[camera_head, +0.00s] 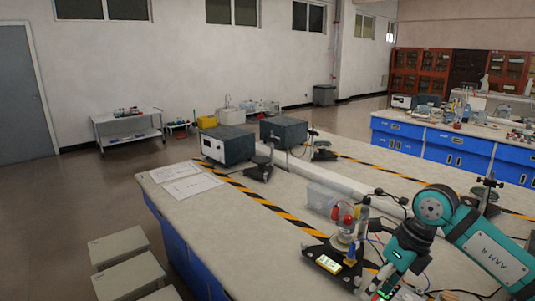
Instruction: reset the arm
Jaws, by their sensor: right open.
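My right arm (487,250), teal and dark grey with "ARM R" on it, reaches in from the lower right. It bends at a round joint and points down to the front of the lab bench (235,205). My right gripper (378,289) is at the lower edge of the picture, low over or beside the bench equipment, and open. Its fingertips are small and partly cut off, and I see nothing held in it. My left gripper and left arm are not in view.
Close left of the right gripper stand a dark device with a yellow display (328,264) and a small apparatus with red parts (345,222). Cables lie around the arm. A clear box (322,197) stands behind. The bench's left part is mostly clear, with papers (180,180).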

